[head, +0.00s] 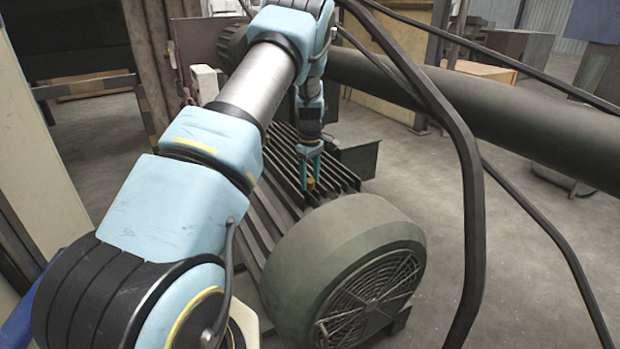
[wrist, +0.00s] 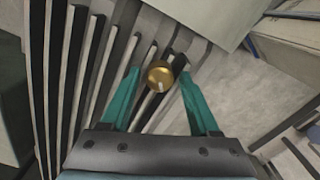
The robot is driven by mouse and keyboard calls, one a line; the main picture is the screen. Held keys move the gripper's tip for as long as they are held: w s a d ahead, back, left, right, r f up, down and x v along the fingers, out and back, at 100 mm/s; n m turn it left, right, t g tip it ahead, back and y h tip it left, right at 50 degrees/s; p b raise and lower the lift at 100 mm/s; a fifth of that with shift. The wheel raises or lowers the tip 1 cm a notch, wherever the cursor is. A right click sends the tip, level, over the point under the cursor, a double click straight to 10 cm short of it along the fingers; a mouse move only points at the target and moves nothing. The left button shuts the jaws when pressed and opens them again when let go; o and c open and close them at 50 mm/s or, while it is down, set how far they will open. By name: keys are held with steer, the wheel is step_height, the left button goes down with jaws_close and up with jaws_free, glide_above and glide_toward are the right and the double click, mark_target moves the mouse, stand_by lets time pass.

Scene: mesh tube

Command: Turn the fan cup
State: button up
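The fan cup, a small round brass-coloured piece (wrist: 160,76) with a pale mark on its face, shows in the wrist view between the tips of my teal fingers. My gripper (wrist: 159,80) is open, with a gap on each side of the cup. In the head view my gripper (head: 310,178) points down over the dark slats, and the small brass cup (head: 311,185) shows at its fingertips. I cannot tell whether the fingertips are level with the cup or above it.
Dark parallel slats (head: 283,152) run under the gripper. A large green round fan housing (head: 345,235) with a grille stands in front of them. A thick dark tube (head: 500,110) and bent black bars (head: 470,210) cross the right side. Grey floor is open at far right.

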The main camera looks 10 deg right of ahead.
mark_target(310, 180)
jaws_close()
stand_by(0.5)
steer(key=shift+f+m+b, duration=0.1)
steer(key=shift+m+b, duration=0.95)
steer(key=shift+m, duration=0.25)
steer(key=shift+m+b, duration=1.15)
steer(key=shift+m, duration=1.35)
steer(key=shift+o, duration=1)
jaws_free()
steer(key=shift+r, duration=0.2)
step_height(310, 180, up, 11)
steer(key=b, duration=0.3)
steer(key=shift+f, duration=0.15)
